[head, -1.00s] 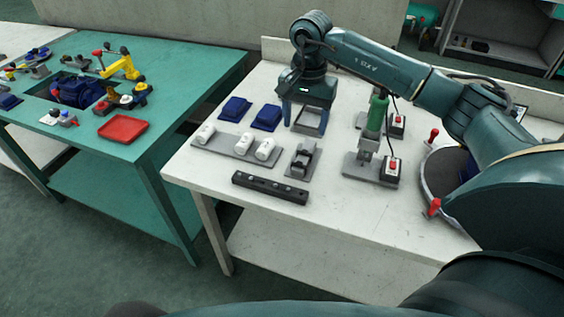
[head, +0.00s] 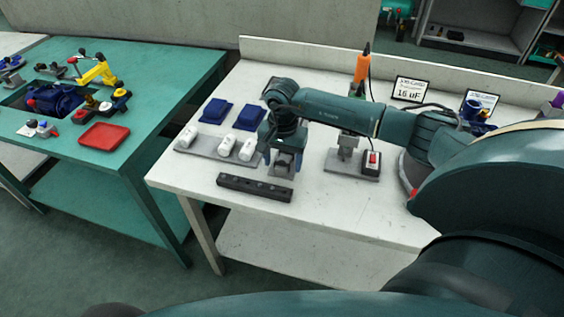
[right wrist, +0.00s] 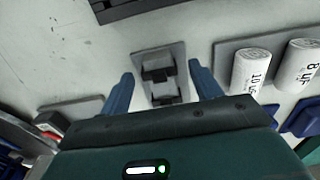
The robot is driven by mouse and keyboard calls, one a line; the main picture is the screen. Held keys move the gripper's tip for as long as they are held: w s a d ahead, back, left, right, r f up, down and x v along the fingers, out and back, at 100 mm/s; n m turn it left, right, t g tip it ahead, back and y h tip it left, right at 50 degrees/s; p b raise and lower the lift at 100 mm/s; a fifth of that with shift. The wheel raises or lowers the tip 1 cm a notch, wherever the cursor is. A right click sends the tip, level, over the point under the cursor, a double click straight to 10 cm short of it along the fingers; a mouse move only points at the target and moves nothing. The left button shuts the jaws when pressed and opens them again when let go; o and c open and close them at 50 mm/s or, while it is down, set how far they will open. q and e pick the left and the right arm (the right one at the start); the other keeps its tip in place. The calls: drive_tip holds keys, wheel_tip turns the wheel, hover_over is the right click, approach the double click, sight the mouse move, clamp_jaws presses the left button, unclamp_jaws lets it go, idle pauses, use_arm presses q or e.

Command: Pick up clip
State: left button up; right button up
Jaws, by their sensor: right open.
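What looks like the clip, a dark grey bracket-shaped part (right wrist: 162,90), sits on a small grey plate (right wrist: 160,54) in the right wrist view. In the head view the plate (head: 281,170) shows below my right gripper, which partly hides the part on it. My right gripper (right wrist: 160,72) is open and empty; its two blue fingers stand on either side of the plate, apart from the part. In the head view my right gripper (head: 284,150) points down over the plate. I cannot tell its exact height. My left gripper is not in view.
A black bar (head: 254,188) lies in front. Blue blocks (head: 251,117) lie behind.

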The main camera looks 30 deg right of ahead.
drive_tip(key=shift+c, duration=0.4)
drive_tip(key=c, duration=1)
